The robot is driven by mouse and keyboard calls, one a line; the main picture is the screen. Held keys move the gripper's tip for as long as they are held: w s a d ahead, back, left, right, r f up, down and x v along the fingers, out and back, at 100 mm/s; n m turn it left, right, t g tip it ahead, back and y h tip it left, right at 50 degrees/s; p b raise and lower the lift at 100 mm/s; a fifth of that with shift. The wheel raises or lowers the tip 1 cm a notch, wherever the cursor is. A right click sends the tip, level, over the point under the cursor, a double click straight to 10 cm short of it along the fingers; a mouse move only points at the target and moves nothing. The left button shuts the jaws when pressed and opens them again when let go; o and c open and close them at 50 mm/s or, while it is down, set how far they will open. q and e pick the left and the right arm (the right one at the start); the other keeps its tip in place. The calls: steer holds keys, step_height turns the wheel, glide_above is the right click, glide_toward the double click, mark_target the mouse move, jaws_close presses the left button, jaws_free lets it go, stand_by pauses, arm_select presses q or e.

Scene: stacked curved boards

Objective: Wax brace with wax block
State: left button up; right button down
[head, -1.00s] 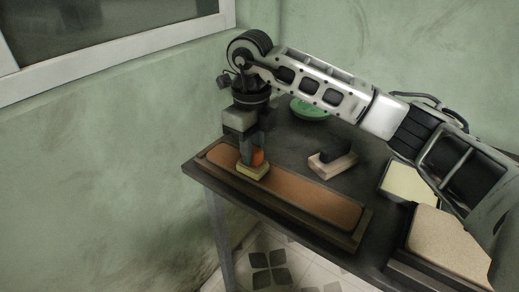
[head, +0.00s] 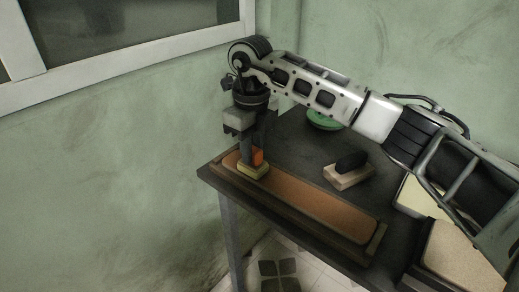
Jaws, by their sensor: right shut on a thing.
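A long brown board, which I take as the brace (head: 315,206), lies in a dark wooden frame along the table's front edge. My right gripper (head: 253,160) points down over the left part of the brace. It is shut on the wax block (head: 254,171), a pale yellow block with an orange upper part between the fingers. The block's underside appears to rest on the brace near its left end; the contact itself is hidden. My left gripper is not in view.
A dark table (head: 300,150) carries everything. Behind the brace are a wooden block with a black top (head: 348,170) and a green round thing (head: 325,121). A cream slab (head: 414,197) and a beige padded board (head: 462,258) lie at right. A green wall is at left.

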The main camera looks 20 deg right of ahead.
steer(key=shift+w+a, duration=0.1)
steer(key=shift+w, duration=0.1)
steer(key=shift+w+a+f, duration=0.1)
steer(key=shift+w+a, duration=0.3)
steer(key=shift+w, duration=0.25)
steer(key=shift+w+a+f, duration=0.1)
steer(key=shift+w+a, duration=0.3)
steer(key=shift+w, duration=0.25)
steer(key=shift+w+a+r+p, duration=0.15)
steer(key=shift+w+a, duration=0.3)
steer(key=shift+w, duration=0.25)
steer(key=shift+w+a+f+p, duration=0.15)
steer(key=shift+w+a, duration=0.3)
steer(key=shift+w, duration=0.25)
steer(key=shift+r, duration=0.1)
steer(key=shift+s+a+r+p, duration=0.15)
steer(key=shift+s+a+p, duration=0.2)
steer(key=shift+a, duration=0.4)
